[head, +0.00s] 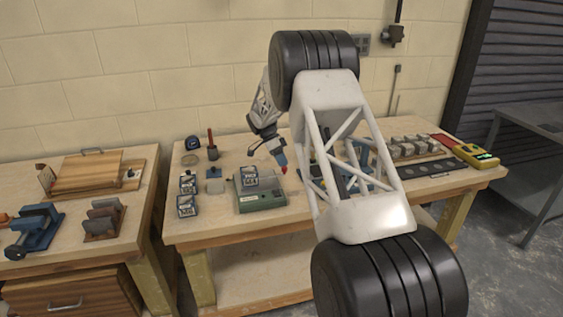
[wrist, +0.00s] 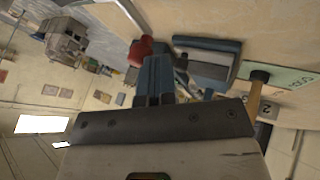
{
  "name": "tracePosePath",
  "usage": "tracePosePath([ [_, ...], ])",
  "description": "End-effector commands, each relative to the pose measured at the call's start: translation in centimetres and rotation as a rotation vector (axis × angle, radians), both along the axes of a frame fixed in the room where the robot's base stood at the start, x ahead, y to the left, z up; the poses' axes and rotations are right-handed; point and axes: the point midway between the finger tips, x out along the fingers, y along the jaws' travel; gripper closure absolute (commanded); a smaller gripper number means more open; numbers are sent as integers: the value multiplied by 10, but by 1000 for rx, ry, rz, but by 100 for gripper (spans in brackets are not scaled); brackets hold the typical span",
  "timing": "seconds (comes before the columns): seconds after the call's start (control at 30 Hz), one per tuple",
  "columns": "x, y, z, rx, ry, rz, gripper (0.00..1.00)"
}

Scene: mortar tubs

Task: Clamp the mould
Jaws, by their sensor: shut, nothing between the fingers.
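My gripper (head: 282,163) is low over the right-hand bench, just right of the grey-green box. Its blue fingers (wrist: 155,75) are shut, and a red rounded tip or knob (wrist: 140,50) shows at their end; I cannot tell whether it is part of the gripper. A blue and dark grey fixture (wrist: 207,58) lies beside the fingers in the wrist view. In the head view, blue parts (head: 364,153) show behind my arm, mostly hidden, perhaps the mould and its clamp. I cannot make out the mould or the clamp's state.
A grey-green box (head: 262,201) carries a labelled tub (head: 250,178). More labelled tubs (head: 187,207) stand left of it. Grey blocks (head: 410,147), a dark strip (head: 433,169) and a yellow device (head: 476,154) lie to the right. A blue vise-like tool (head: 35,228) sits on the left bench.

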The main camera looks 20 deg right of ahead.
Motion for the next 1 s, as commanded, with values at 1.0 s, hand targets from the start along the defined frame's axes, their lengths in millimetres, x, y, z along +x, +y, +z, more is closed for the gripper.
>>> tracePosePath([
  [1.0,45,-3,8,-1,-2,0,100],
])
